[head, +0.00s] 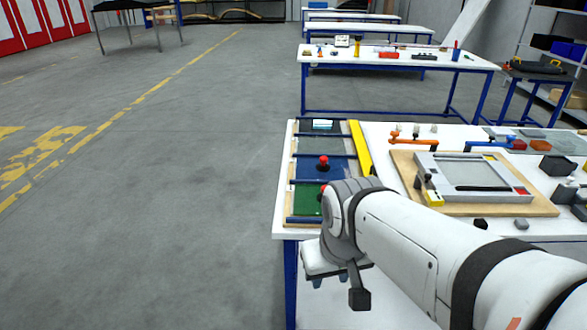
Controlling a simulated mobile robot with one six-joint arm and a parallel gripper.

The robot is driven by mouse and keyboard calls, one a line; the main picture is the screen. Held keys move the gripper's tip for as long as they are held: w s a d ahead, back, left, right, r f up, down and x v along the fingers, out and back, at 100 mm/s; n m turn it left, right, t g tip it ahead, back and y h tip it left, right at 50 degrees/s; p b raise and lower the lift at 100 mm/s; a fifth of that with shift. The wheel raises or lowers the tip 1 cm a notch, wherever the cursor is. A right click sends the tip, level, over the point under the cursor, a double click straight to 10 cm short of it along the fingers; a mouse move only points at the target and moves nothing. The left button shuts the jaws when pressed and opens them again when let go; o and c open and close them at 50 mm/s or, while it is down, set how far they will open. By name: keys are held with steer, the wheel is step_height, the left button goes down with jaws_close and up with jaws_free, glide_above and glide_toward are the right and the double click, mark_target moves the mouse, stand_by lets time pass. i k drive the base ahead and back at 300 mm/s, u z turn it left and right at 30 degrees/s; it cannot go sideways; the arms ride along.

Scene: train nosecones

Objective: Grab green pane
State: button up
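The green pane (306,201) lies flat in the nearest section of a wooden rack (289,181) at the left end of the white-topped table. Its right part is hidden behind my wrist, and a bit of red shows at that edge. My gripper (330,281) hangs below my wrist, in front of the table's near edge, closer to the camera than the green pane and apart from it. Two bluish tips show at its underside. The gap between them is too unclear to tell whether it is open or shut.
A blue pane (309,170) with a red knob (323,162) lies behind the green one. A yellow bar (360,148) runs along the rack's right side. A framed fixture (470,178) on a wooden board stands to the right. The floor left of the table is clear.

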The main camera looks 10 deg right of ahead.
mark_target(307, 198)
steer(key=z, duration=0.05)
steer(key=i, duration=0.9)
steer(key=u, duration=0.05)
